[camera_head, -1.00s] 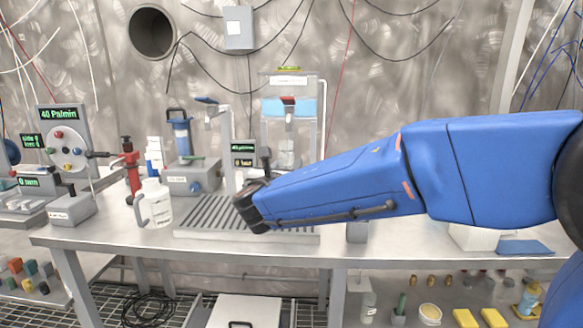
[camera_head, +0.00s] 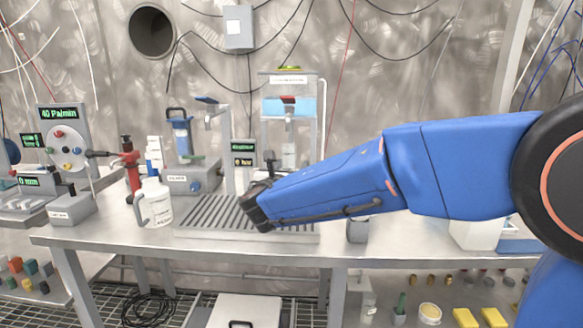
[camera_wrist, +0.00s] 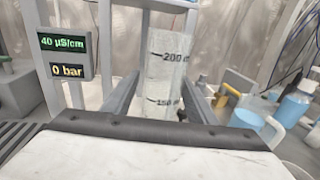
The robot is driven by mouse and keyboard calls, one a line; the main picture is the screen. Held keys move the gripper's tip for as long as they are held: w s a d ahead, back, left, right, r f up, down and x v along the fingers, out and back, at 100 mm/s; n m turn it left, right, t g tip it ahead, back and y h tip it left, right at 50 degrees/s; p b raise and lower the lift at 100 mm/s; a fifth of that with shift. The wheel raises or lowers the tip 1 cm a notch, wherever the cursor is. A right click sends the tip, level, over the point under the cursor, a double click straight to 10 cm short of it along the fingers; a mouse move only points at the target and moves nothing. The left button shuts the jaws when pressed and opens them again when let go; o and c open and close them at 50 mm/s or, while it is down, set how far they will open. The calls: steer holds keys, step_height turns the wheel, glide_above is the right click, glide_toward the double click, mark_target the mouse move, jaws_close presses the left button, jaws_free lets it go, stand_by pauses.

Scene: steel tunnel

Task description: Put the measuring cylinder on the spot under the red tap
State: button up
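The measuring cylinder (camera_wrist: 165,75) is clear and whitish, with 200 and 150 marks, and looks upright in the wrist view. My gripper (camera_wrist: 163,88) is open, with one finger on each side of the cylinder. A narrow gap shows at the left finger; contact at the right is unclear. The cylinder's base is hidden behind the gripper body. The red tap (camera_head: 288,99) is on the blue-water tank stand in the head view. A pale upright shape, likely the cylinder (camera_head: 289,155), stands below it. In the head view my gripper (camera_head: 268,162) is left of that shape, its fingertips largely hidden.
A slatted drain tray (camera_head: 200,222) lies on the bench below my gripper. A white jug (camera_head: 156,203) stands left of it. A display post (camera_head: 243,154) stands close by, also left in the wrist view (camera_wrist: 65,52). A blue bottle (camera_wrist: 293,106) is at the wrist view's right.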

steer(key=shift+r, duration=0.2)
steer(key=s+a, duration=0.2)
steer(key=s, duration=1)
steer(key=shift+a, duration=0.15)
